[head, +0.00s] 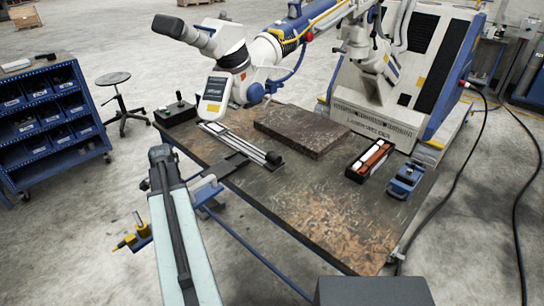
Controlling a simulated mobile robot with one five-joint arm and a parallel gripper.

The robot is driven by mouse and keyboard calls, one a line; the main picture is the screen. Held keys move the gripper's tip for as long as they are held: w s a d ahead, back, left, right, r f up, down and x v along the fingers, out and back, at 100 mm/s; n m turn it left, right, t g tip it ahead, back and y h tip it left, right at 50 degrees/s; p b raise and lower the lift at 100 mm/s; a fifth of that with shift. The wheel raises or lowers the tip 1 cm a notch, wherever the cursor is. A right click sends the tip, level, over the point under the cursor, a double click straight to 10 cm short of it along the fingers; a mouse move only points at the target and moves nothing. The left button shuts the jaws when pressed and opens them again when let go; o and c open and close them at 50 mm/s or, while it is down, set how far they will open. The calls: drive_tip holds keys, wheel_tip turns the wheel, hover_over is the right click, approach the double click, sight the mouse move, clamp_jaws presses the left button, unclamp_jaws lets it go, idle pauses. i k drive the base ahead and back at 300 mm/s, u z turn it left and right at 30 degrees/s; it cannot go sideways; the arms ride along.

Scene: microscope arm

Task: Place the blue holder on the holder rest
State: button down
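A small blue block-like piece with grey parts on top, which looks like the blue holder (406,179), sits on the right part of the worn dark table (330,235). A black open tray (352,174) with a red-brown bar and white pieces in it lies just left of the blue piece, apart from it. My pale green arm (203,270) rises at the lower left, outside the table.
A thick brown slab (302,131) lies mid-table, with pale rods (240,142) left of it. A white microscope arm (235,62) hangs over the back left. The table's front is clear.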

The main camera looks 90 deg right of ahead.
sight(216, 172)
drive_tip(key=z, duration=1.95)
drive_tip(key=i, duration=1.5)
